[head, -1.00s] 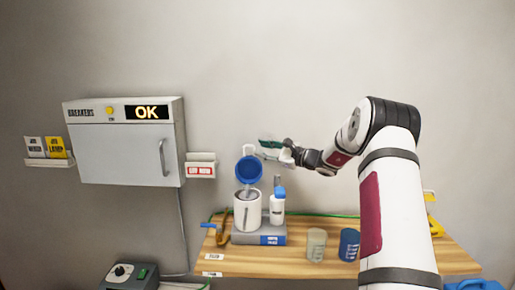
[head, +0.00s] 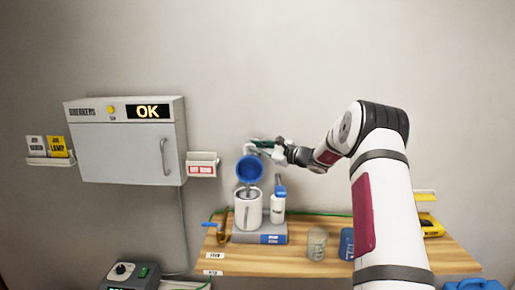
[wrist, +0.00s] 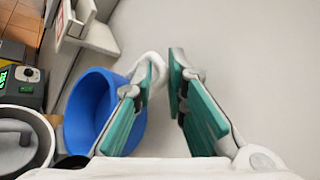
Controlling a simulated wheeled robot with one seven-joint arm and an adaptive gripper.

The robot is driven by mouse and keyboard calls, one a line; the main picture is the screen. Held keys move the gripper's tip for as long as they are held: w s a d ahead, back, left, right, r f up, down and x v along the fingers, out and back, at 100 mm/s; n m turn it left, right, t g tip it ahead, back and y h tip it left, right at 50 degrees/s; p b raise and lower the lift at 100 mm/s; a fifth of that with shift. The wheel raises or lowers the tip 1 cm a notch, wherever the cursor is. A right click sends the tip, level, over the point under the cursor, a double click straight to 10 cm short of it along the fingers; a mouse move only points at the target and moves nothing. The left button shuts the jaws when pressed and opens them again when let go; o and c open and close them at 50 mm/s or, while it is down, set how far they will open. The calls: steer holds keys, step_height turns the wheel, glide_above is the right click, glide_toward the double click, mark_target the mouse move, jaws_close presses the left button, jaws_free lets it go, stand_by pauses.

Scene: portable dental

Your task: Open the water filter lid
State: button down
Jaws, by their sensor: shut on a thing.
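The water filter (head: 247,212) is a white canister on a grey base on the wooden bench. Its blue lid (head: 250,170) stands raised on the hinge side, with its blue inside facing the head camera and the canister mouth uncovered. In the wrist view the lid (wrist: 95,108) is left of my gripper, and the canister rim (wrist: 42,135) is at lower left. My gripper (head: 262,147) is at the lid's upper edge. Its green-padded fingers (wrist: 165,72) are around the lid's pale curved handle (wrist: 153,62); their exact contact is partly hidden.
A white bottle with a blue cap (head: 278,206) stands close right of the canister. Two cups, one clear (head: 316,244) and one blue (head: 347,243), are farther right. The breaker box (head: 125,140) is on the wall at left. The wall right of the gripper is bare.

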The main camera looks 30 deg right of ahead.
steer(key=shift+s+a+r+p, duration=0.2)
steer(key=shift+s+a, duration=0.05)
steer(key=shift+s, duration=0.3)
steer(key=shift+s+a+r+p, duration=0.15)
steer(key=shift+s+a+p, duration=0.05)
steer(key=shift+s, duration=0.3)
steer(key=shift+s+a+f, duration=0.2)
steer(key=shift+s, duration=0.1)
steer(key=c, duration=1.7)
jaws_free()
steer(key=shift+f, duration=0.1)
steer(key=v, duration=1.2)
